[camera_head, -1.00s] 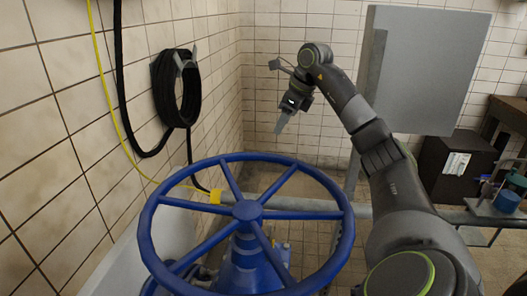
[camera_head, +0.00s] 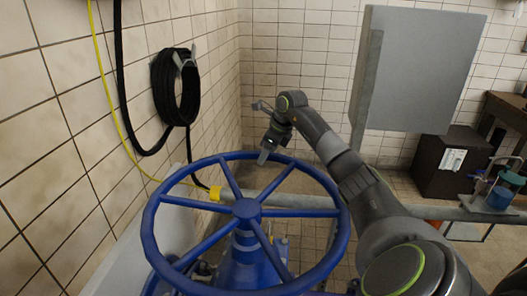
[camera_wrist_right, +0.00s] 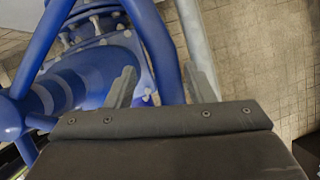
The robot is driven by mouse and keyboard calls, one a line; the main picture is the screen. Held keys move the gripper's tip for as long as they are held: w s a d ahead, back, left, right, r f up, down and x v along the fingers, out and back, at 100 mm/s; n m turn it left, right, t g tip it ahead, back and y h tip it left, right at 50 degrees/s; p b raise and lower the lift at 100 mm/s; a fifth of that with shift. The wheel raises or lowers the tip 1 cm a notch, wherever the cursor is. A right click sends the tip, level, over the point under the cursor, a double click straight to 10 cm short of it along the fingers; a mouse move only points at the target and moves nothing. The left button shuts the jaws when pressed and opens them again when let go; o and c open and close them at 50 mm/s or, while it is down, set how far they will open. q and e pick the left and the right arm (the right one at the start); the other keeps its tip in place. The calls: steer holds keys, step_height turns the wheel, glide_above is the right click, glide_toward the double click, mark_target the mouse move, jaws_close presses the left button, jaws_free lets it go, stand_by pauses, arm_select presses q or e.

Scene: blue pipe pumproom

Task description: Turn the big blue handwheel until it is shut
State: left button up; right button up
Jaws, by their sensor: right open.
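The big blue handwheel (camera_head: 247,210) lies about level in the head view, with a round rim, several spokes and a central hub, on a blue valve body (camera_head: 240,268). My right gripper (camera_head: 264,157) is at the far part of its rim, fingers pointing down. In the right wrist view my right gripper (camera_wrist_right: 164,82) is open, its two grey fingers spread. The blue rim (camera_wrist_right: 158,45) runs through the picture between them; I cannot tell whether it is down in the gap or just beyond the tips. No contact is clear. My left gripper is not in view.
A grey panel (camera_head: 424,68) stands right of my right arm. A grey horizontal pipe (camera_head: 415,212) passes behind the wheel. A black hose coil (camera_head: 176,90) and a yellow cable (camera_head: 117,122) hang on the left tiled wall. A dark cabinet (camera_head: 450,165) is at the right.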

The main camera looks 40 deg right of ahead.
steer(key=shift+w, duration=0.15)
steer(key=c, duration=0.6)
steer(key=shift+w+d, duration=0.1)
steer(key=shift+w, duration=0.05)
jaws_close()
steer(key=shift+d, duration=0.1)
steer(key=shift+s, duration=0.2)
steer(key=shift+s+f, duration=0.1)
